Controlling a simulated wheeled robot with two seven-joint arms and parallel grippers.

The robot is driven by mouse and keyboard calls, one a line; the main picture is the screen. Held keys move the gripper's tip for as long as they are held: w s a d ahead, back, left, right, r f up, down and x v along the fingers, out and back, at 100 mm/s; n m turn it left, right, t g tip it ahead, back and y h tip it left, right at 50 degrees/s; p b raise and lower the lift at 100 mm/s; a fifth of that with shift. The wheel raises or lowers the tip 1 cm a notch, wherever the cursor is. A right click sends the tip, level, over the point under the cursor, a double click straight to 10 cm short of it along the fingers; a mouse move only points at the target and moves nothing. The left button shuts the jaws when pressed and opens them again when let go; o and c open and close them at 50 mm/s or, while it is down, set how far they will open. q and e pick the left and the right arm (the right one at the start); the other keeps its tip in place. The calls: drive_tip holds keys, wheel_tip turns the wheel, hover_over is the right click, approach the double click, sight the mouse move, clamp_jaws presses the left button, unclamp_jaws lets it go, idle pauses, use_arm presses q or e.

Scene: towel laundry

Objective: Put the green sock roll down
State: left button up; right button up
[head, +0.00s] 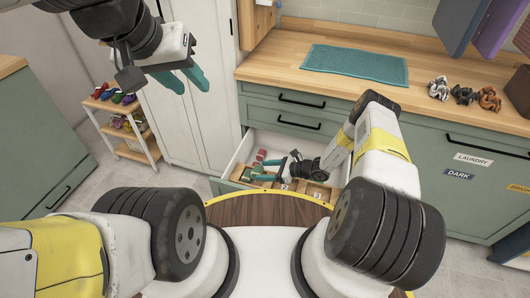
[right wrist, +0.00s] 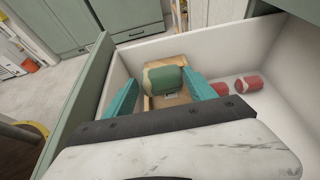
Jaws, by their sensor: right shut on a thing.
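The green sock roll (right wrist: 166,82), with a pale patch at one side, is between the teal fingers of my right gripper (right wrist: 160,90), inside the open drawer (right wrist: 240,62). It is over or in a wooden compartment (right wrist: 158,102); I cannot tell if it touches the bottom. In the head view my right gripper (head: 262,171) reaches down into the drawer, and the green roll (head: 247,173) shows partly at its fingertips. My left gripper (head: 182,82) is up at the upper left, fingers apart and empty, far from the drawer.
Red rolls (right wrist: 250,83) lie on the drawer floor beside the wooden compartment. Numbered wooden compartments (head: 314,191) fill the drawer's front. Above are a wooden counter (head: 280,55) with a teal mat (head: 356,64) and several rolls (head: 463,94). A shelf rack (head: 124,128) stands left.

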wheel_tip(320, 180, up, 5)
drive_tip(key=f, duration=0.6)
drive_tip(key=w+f, duration=0.1)
drive_tip(key=f, duration=0.3)
drive_tip(key=shift+d, duration=0.15)
drive_tip(key=shift+s, duration=0.1)
drive_tip(key=o, duration=1.5)
drive_tip(key=shift+f, duration=0.1)
drive_tip(key=shift+c, duration=0.2)
